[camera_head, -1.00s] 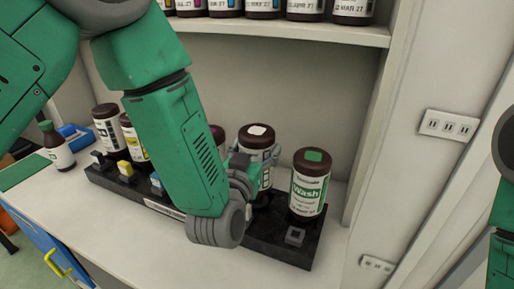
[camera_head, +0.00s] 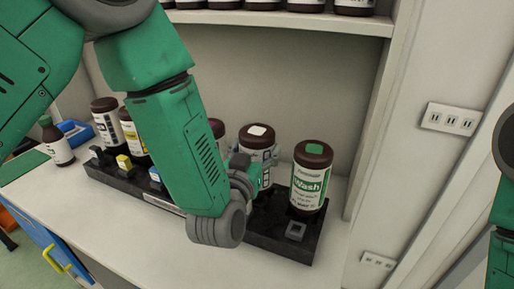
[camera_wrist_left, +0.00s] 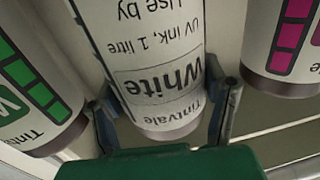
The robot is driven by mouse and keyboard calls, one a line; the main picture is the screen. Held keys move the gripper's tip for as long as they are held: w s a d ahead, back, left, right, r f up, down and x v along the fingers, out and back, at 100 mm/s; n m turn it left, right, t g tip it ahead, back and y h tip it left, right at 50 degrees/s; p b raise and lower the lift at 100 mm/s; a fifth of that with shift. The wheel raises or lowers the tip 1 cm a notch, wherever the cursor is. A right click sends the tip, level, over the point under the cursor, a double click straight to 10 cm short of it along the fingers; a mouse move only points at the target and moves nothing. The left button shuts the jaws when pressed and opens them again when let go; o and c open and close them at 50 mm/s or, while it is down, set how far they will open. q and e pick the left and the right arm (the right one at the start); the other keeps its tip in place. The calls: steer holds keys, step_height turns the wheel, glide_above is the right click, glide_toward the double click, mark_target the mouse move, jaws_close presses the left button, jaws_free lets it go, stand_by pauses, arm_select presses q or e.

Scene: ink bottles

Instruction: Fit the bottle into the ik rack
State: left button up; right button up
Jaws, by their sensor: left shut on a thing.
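The bottle (camera_head: 257,141) has a dark brown cap with a white square on top and a pale label. In the left wrist view the white ink bottle (camera_wrist_left: 162,75) reads "White" upside down. My left gripper (camera_wrist_left: 165,112) is shut on it, a finger on each side. In the head view my left gripper (camera_head: 243,168) is partly hidden behind my forearm. The black ink rack (camera_head: 277,240) lies along the counter. The bottle is upright over the rack, between the Wash bottle and a partly hidden bottle. Its base is hidden, so I cannot tell whether it is seated.
The Wash bottle (camera_head: 310,177) stands in the rack's right end, close by. Several bottles, including a yellow-labelled one (camera_head: 134,137), stand in the left part. A green-capped bottle (camera_head: 56,142) stands at far left. A shelf (camera_head: 290,24) with more bottles overhangs the back.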

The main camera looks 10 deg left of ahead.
arm_select(q)
steer(key=shift+f, duration=0.1)
stand_by(0.3)
steer(key=shift+f+b, duration=0.35)
steer(key=o, duration=1.7)
steer(key=shift+c, duration=0.2)
steer(key=shift+s, duration=0.1)
